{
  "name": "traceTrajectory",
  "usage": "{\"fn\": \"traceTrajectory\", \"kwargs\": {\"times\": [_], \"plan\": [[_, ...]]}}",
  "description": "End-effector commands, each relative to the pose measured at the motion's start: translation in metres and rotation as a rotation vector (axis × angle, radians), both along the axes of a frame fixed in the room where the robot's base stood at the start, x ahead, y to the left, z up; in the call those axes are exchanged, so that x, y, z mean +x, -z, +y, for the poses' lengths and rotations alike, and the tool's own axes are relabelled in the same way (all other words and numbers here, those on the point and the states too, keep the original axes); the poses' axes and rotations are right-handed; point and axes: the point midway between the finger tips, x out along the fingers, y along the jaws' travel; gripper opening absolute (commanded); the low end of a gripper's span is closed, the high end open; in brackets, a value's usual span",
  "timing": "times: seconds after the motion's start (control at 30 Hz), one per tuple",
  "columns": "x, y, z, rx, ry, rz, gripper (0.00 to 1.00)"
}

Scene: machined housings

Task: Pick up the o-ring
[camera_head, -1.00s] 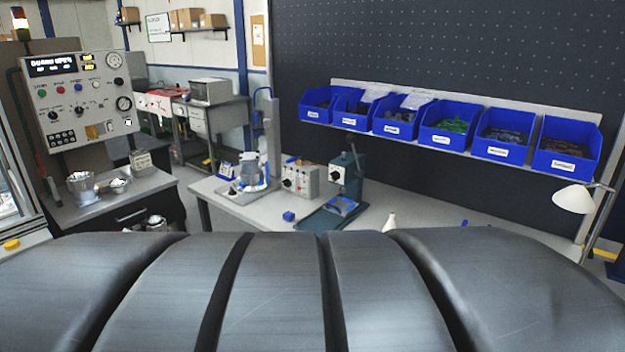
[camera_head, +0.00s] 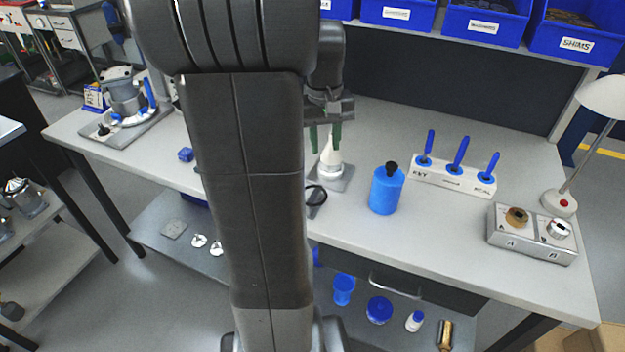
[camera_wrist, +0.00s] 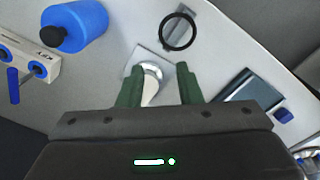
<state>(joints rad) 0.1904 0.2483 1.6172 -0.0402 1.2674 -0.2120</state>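My gripper (camera_head: 325,140) has two green fingers, which also show in the wrist view (camera_wrist: 159,69). They are apart with nothing held between them, so it is open.
A blue bottle with a black cap (camera_head: 386,190) stands right of the ring. Beyond it are a rack of blue-handled tools (camera_head: 452,178) and a grey box with knobs (camera_head: 533,240). A small blue block (camera_head: 186,154) lies on the left. Clear bench lies at front right.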

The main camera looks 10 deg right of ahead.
Motion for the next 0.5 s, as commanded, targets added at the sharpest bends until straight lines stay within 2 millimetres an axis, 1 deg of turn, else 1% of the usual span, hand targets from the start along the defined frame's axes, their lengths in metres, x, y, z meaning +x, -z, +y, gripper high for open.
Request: {"fn": "traceTrajectory", "kwargs": {"times": [0.13, 0.3, 0.4, 0.5], "plan": [[-0.001, 0.023, -0.001, 0.001, 0.0, 0.004, 0.32], [-0.001, 0.058, -0.002, 0.001, 0.0, 0.005, 0.32], [-0.001, 0.072, -0.003, 0.001, 0.0, 0.004, 0.32], [0.0, 0.08, -0.003, 0.001, 0.0, 0.002, 0.32]]}}
